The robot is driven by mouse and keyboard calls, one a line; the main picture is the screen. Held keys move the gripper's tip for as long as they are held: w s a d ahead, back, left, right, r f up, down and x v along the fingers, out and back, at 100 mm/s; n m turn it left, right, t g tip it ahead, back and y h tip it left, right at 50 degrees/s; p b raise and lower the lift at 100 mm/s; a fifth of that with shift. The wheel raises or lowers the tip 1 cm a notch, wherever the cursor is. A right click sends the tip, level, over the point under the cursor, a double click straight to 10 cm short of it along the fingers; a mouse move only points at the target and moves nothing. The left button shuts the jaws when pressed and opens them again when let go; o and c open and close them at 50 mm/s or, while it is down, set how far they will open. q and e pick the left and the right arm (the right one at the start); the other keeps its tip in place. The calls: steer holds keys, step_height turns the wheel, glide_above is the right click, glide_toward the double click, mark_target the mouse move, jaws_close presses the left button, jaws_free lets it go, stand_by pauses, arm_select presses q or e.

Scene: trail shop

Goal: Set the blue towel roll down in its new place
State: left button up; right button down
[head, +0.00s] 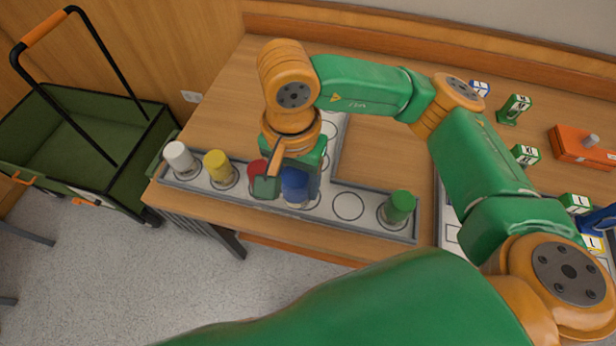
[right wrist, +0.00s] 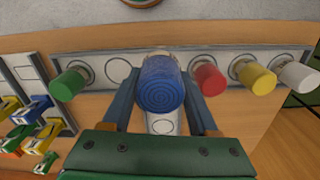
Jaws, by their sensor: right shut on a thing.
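The blue towel roll (head: 294,188) is upright between the fingers of my right gripper (head: 286,184), over the long grey tray (head: 335,222) on the table. Its round top shows in the right wrist view (right wrist: 161,88), with a finger on each side. It is between the red roll (head: 257,172) and an empty ringed spot (head: 348,206). Part of a ring shows at its foot. I cannot tell whether it touches the tray. My left gripper is not in view.
A white roll (head: 180,157) and yellow roll (head: 219,167) stand left of the red one; a green roll (head: 398,206) stands at the right end. An orange box (head: 583,147) and small green-white boxes are farther right. A green cart (head: 85,145) stands left of the table.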

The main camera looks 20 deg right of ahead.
steer(key=w+d+f, duration=0.1)
steer(key=f, duration=0.1)
steer(key=w+d+f, duration=0.1)
steer(key=f, duration=0.1)
steer(key=w+d+f, duration=0.1)
steer(key=f, duration=0.1)
steer(key=shift+w+p, duration=0.35)
steer(key=shift+w, duration=0.05)
step_height(320, 180, down, 3)
steer(key=shift+a+r+p, duration=0.1)
steer(key=shift+r+p, duration=0.1)
steer(key=shift+p, duration=0.45)
steer(key=shift+f+b, duration=0.35)
steer(key=shift+c, duration=0.8)
jaws_free()
